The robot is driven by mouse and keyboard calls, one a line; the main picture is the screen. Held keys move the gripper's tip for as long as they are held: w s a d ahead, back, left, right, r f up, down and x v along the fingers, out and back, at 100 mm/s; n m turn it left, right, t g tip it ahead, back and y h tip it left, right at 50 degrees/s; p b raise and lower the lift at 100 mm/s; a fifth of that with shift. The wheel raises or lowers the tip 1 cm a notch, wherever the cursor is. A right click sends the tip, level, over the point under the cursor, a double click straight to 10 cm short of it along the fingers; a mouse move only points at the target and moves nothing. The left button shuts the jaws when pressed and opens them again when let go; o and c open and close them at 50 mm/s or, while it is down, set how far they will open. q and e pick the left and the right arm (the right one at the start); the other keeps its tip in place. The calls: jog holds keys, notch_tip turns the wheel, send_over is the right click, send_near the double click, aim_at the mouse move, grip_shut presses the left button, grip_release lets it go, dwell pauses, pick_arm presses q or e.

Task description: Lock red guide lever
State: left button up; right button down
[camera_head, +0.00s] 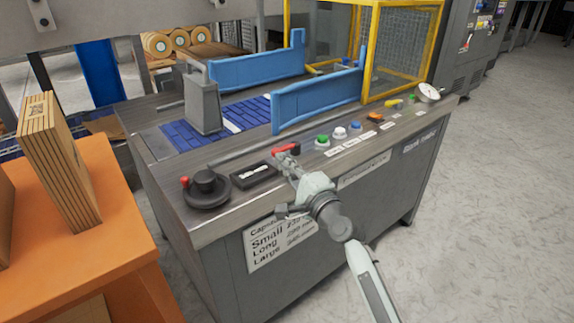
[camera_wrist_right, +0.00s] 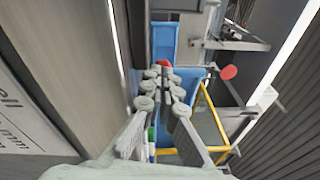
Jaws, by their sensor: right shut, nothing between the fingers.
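The red guide lever (camera_head: 288,149) is a short red handle on the front panel of the grey machine, at the right end of a black slotted plate (camera_head: 253,173). My right gripper (camera_head: 281,160) is shut and empty, with its fingertips right at the lever's near side. In the right wrist view the closed fingertips (camera_wrist_right: 164,72) point at a red part (camera_wrist_right: 163,63), which they partly cover. I cannot tell whether they touch it. My left gripper is in neither view.
A black hand wheel with a red knob (camera_head: 184,181) stands left of the slot. Green, white and other buttons (camera_head: 340,133) line the panel to the right. Blue guide rails (camera_head: 318,98) and a yellow cage (camera_head: 400,60) stand behind. An orange stand (camera_head: 110,215) is at left.

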jog(key=v, duration=1.2)
